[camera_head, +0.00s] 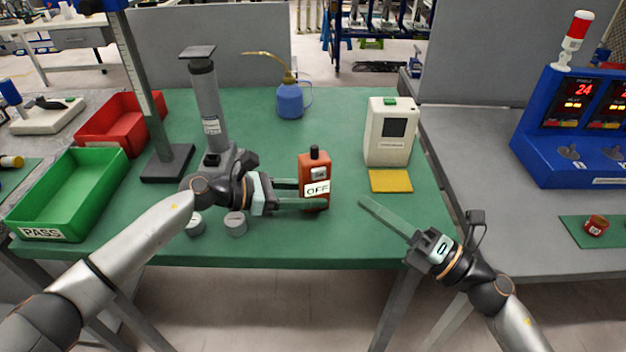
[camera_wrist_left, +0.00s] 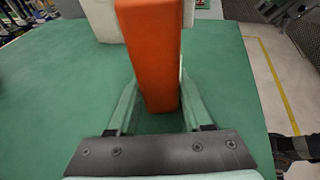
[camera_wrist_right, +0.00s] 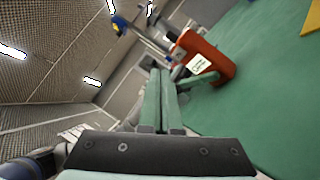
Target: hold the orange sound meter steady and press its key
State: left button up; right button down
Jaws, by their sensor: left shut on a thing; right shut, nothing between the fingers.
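The orange sound meter (camera_head: 314,170) stands upright on the green table with a black knob on top and a display reading OFF. My left gripper (camera_head: 312,195) is shut on its lower body from the left side. In the left wrist view the meter's orange side (camera_wrist_left: 152,55) rises between the two fingers. My right gripper (camera_head: 365,202) is shut and empty, to the right of the meter and apart from it. In the right wrist view the meter (camera_wrist_right: 205,60) is beyond the closed fingertips (camera_wrist_right: 160,72). I cannot make out a separate key below the display.
A white device (camera_head: 390,135) stands behind right, with a yellow pad (camera_head: 390,181) before it. A blue oil can (camera_head: 290,100) is behind the meter. Small metal cylinders (camera_head: 235,224) and a grey press stand (camera_head: 207,110) are left. A green PASS bin (camera_head: 70,195) is far left.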

aim_at(313, 173)
pick_arm(q)
jog(key=shift+f, duration=0.1)
pick_arm(e)
jog(key=s+a+n+g+y, duration=0.1)
jog(key=s+a+n+g, duration=0.1)
jog(key=s+a, duration=0.15)
jog(key=w+a, duration=0.3)
jog(key=w, duration=0.5)
jog(key=shift+w, duration=0.35)
jog(key=shift+f, duration=0.1)
dwell(1.5)
jog(key=shift+w, duration=0.45)
jog(key=shift+s, duration=0.1)
jog(key=shift+s+d, duration=0.1)
jog(key=shift+s, duration=0.25)
